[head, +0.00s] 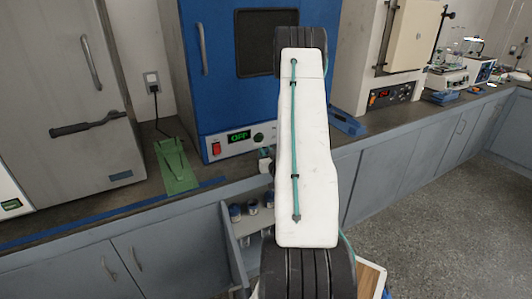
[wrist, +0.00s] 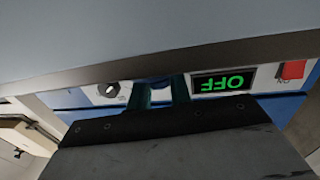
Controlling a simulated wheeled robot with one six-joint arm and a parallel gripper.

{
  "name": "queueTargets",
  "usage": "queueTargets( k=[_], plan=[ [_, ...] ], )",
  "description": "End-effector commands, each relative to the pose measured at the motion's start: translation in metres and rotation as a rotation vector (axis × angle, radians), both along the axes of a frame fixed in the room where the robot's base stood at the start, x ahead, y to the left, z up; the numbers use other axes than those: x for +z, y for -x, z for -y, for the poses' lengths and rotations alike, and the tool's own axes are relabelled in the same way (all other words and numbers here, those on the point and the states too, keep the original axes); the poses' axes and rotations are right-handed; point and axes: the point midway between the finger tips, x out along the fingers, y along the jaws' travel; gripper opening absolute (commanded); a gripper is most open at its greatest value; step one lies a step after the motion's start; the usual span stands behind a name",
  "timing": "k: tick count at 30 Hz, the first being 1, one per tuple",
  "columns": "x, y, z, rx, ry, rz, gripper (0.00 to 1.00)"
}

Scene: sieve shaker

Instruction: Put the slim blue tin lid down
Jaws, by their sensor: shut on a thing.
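My gripper (wrist: 163,84) shows in the wrist view with its two teal fingers close together. They are shut on a small blue thing, taken as the slim blue tin lid (wrist: 158,79), seen only as a dark sliver between the fingertips. The gripper is in front of the blue oven's control panel, near the counter edge. In the head view my white arm covers most of the gripper and I cannot make out the lid there.
The blue oven (head: 221,80) reads OFF. A green stand (head: 176,166) is to its left and a blue tray (head: 346,122) to its right on the dark counter (head: 110,205). Several blue-topped jars (head: 236,213) sit in a grey rack below the counter edge.

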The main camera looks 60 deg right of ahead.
Motion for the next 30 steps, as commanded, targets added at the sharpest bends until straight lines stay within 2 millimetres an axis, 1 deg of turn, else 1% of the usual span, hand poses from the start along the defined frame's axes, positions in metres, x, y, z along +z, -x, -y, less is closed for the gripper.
queueTargets(
  k=[2, 3, 5, 6, 13, 16, 17, 20, 30],
  plan=[
    [-0.002, 0.000, 0.000, 0.000, -0.001, -0.001, 0.00],
    [-0.003, 0.000, 0.000, 0.000, -0.001, -0.001, 0.23],
    [-0.003, 0.000, 0.000, 0.000, 0.000, 0.000, 0.40],
    [-0.003, 0.000, 0.000, 0.000, 0.000, 0.000, 0.42],
    [-0.002, 0.000, 0.000, 0.000, 0.000, 0.000, 0.42],
    [0.002, 0.000, 0.000, 0.000, 0.001, 0.001, 0.42],
    [0.000, 0.003, -0.002, -0.001, -0.001, -0.001, 0.42],
    [0.000, 0.015, -0.010, -0.002, -0.002, -0.001, 0.42],
    [0.000, 0.073, -0.053, -0.003, -0.003, -0.002, 0.42]
  ],
)
